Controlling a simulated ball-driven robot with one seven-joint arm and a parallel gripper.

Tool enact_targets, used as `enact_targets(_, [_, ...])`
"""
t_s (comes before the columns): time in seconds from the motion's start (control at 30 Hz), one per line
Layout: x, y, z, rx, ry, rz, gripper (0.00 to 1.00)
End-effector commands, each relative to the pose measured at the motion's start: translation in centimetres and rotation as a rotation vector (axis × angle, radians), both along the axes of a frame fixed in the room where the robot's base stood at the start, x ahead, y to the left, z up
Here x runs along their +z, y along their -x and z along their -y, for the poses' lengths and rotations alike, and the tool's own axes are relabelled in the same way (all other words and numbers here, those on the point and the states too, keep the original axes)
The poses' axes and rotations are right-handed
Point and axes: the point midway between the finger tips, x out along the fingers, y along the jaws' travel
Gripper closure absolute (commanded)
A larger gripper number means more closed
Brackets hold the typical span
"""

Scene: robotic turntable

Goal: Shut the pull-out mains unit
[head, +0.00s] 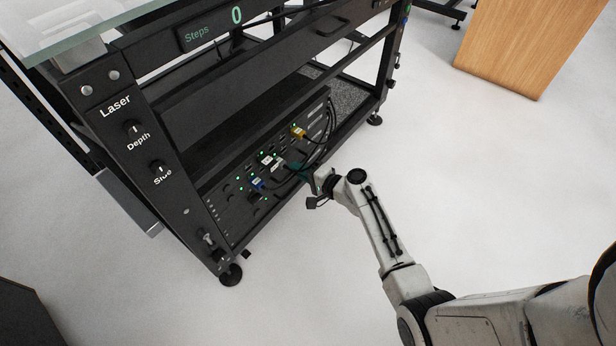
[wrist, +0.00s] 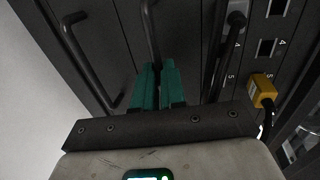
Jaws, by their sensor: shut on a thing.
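The mains unit (head: 228,199) is a black panel with sockets, green lights and plugs, low in the black rack in the head view. How far it stands out is hard to tell. Its dark face fills much of the wrist view (wrist: 122,50). My gripper (head: 305,171) is at the unit's front, in from the right. In the wrist view its green fingers (wrist: 158,80) are close together on a black bar handle (wrist: 151,28), whose lower end is hidden between them. Another bar handle (wrist: 88,58) is to the left.
A yellow plug (head: 298,131) with black cables sits near my gripper; the yellow plug also shows in the wrist view (wrist: 263,90). The rack's lower rail (head: 300,187) and feet are close by. Open white floor lies in front. A wooden cabinet (head: 520,45) stands at upper right.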

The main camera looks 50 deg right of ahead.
Motion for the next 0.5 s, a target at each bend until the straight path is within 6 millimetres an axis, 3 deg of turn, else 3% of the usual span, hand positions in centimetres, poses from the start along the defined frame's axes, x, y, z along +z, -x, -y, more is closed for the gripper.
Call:
enact_targets(0.23, [-0.02, -0.40, -0.06, -0.001, 0.001, -0.001, 1.00])
enact_targets(0.27, [-0.02, -0.41, -0.06, -0.001, 0.002, -0.001, 0.89])
enact_targets(0.5, [0.02, -0.35, -0.04, -0.001, 0.001, 0.000, 0.66])
